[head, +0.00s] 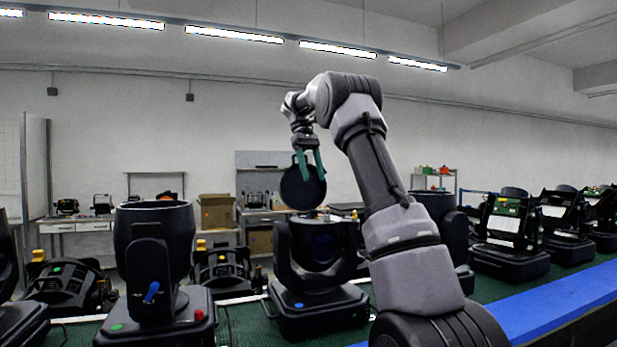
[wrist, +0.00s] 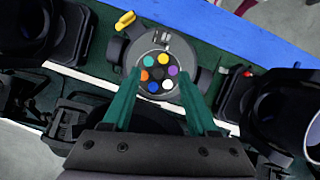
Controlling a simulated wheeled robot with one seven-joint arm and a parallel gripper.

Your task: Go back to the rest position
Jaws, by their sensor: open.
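My gripper (head: 308,163) is raised above the row of lamps in the head view, with its two green fingers pointing down. It is open. A dark round disc (head: 302,188) shows just at and below the fingers; I cannot tell whether they touch it. In the wrist view my gripper (wrist: 159,76) has its fingers apart on either side of a round black lamp face (wrist: 179,57) with several coloured lenses. Nothing is clearly gripped.
A tall black lamp (head: 154,245) with a blue knob stands at left. More lamps (head: 510,240) line the right. A blue strip (head: 560,295) edges the green bench surface (head: 240,325). A yellow clamp (wrist: 125,20) lies beyond the lamp face. Space above the lamps is free.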

